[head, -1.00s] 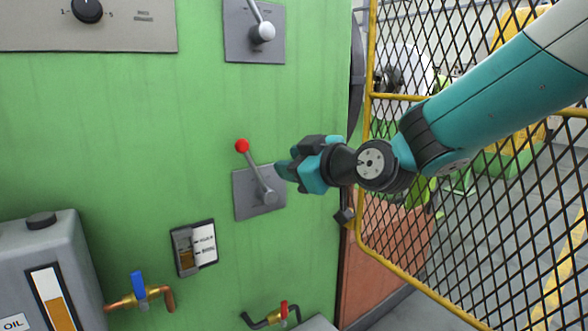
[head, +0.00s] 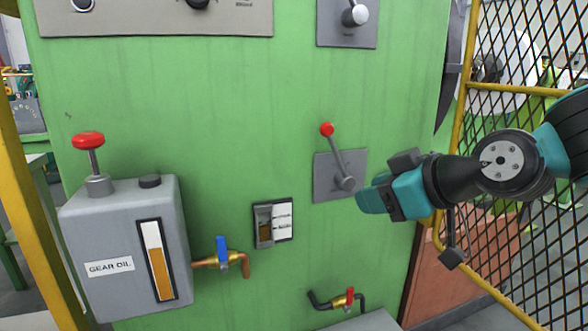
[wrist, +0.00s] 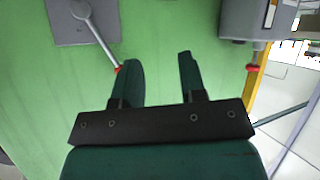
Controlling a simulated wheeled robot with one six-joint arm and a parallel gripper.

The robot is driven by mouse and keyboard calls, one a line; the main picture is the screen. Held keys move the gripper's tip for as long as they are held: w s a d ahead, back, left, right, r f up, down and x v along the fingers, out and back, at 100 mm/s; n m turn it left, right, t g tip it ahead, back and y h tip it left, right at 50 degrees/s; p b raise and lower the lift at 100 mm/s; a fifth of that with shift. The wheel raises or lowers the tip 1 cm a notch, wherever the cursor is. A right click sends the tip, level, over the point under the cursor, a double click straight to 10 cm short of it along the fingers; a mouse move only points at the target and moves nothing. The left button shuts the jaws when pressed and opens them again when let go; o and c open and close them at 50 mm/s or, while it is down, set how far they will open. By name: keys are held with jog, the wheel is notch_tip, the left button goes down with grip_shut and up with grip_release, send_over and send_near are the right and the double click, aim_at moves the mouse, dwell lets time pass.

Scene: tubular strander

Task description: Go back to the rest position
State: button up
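My gripper (head: 372,198) is at the right of the head view, just right of and in front of a grey lever plate with a red-knobbed lever (head: 336,150). In the wrist view my gripper (wrist: 162,75) has its two fingers apart with nothing between them. The lever, tilted, also shows there at upper left (wrist: 95,30), its red knob partly behind the left finger. I cannot tell from the wrist view whether finger and knob touch, but in the head view they are apart.
A yellow-framed mesh gate (head: 510,150) stands close to my arm on the right. A grey gear oil tank (head: 125,240), a blue-handled valve (head: 222,255) and a red-handled valve (head: 348,298) are on the green panel (head: 200,100). Another lever (head: 355,15) is above.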

jog(key=s+f+m+g+h, duration=0.15)
jog(key=s+f+g, duration=0.3)
jog(key=s, duration=0.55)
jog(key=s+f+m+g+h, duration=0.1)
jog(key=s+f+g+h, duration=0.15)
jog(key=s+g, duration=0.45)
jog(key=s+r+t+p, duration=0.2)
jog(key=s+r+p, duration=0.1)
jog(key=r+p, duration=2.6)
jog(key=shift+s+d+y, duration=0.15)
jog(key=shift+d+y, duration=0.1)
jog(key=shift+y, duration=0.05)
